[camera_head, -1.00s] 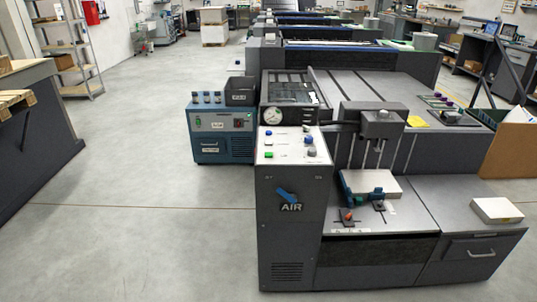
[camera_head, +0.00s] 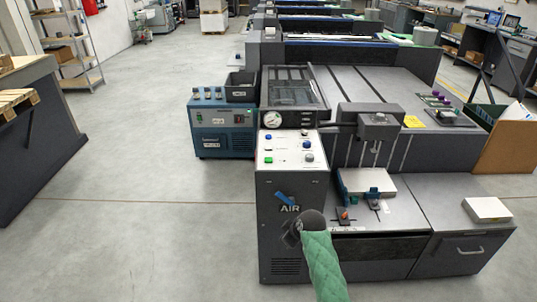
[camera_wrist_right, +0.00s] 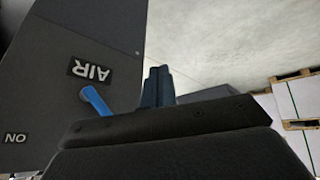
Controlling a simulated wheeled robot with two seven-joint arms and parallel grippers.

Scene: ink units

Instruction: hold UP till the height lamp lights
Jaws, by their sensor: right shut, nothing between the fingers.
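The control panel (camera_head: 288,150) on top of the grey cabinet carries several small blue, white and green buttons. Their labels are too small to read, so I cannot tell which is UP. I cannot make out a lit height lamp. My right gripper (camera_head: 290,234) is in front of the cabinet face, below the panel and the blue AIR lever (camera_head: 285,199). In the right wrist view the gripper's fingers (camera_wrist_right: 157,86) are together and empty, apart from the AIR lever (camera_wrist_right: 95,102). My left gripper is not in view.
A round gauge (camera_head: 272,119) stands at the panel's back. Right of the panel, a stand (camera_head: 372,118) with thin rods rises over a white paper stack (camera_head: 370,181). A blue unit (camera_head: 222,130) stands left of the cabinet.

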